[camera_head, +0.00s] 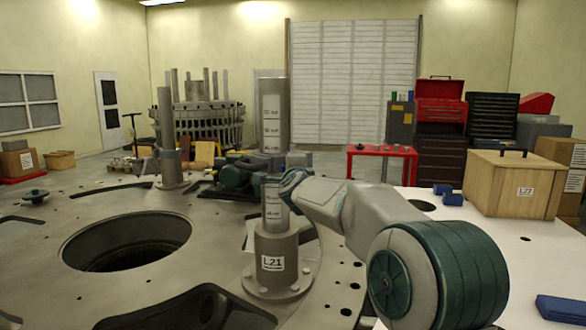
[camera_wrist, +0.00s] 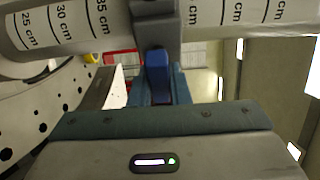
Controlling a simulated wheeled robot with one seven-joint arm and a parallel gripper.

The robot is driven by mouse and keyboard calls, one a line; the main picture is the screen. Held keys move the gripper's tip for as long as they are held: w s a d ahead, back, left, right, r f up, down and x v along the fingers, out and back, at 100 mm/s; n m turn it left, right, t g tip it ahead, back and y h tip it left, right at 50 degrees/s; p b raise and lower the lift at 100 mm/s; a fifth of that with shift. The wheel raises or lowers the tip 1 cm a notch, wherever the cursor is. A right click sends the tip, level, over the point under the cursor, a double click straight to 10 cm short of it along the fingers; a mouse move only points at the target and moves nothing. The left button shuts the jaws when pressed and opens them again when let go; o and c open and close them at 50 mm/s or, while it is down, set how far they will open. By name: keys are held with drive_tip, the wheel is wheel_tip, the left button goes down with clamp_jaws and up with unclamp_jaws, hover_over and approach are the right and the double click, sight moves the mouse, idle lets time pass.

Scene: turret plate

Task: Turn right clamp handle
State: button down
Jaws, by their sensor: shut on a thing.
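The blue clamp handle (camera_wrist: 157,68) shows in the middle of the wrist view, below a grey clamp body (camera_wrist: 155,22). The clamp sits around a white post (camera_wrist: 85,25) with black centimetre marks. My gripper (camera_wrist: 157,90) is shut on the blue handle, with its teal fingers on either side of it. In the head view, my arm reaches to a marked post (camera_head: 272,205) in a collar labelled L21. I cannot make out my gripper, the clamp or its handle there.
The grey turret plate (camera_head: 120,205) has a large round hole (camera_head: 128,243) at left. A wooden box (camera_head: 510,183) labelled L27 and blue pieces (camera_head: 452,198) lie on the white surface at right. A red table (camera_head: 382,152) stands behind.

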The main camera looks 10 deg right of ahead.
drive_tip(key=c, duration=1.4)
unclamp_jaws()
drive_tip(key=shift+o, duration=0.2)
drive_tip(key=shift+s, duration=0.1)
drive_tip(key=s+a+b, duration=0.1)
drive_tip(key=s+b, duration=0.3)
drive_tip(key=s, duration=0.9)
drive_tip(key=shift+s+a, duration=0.25)
drive_tip(key=shift+a, duration=0.1)
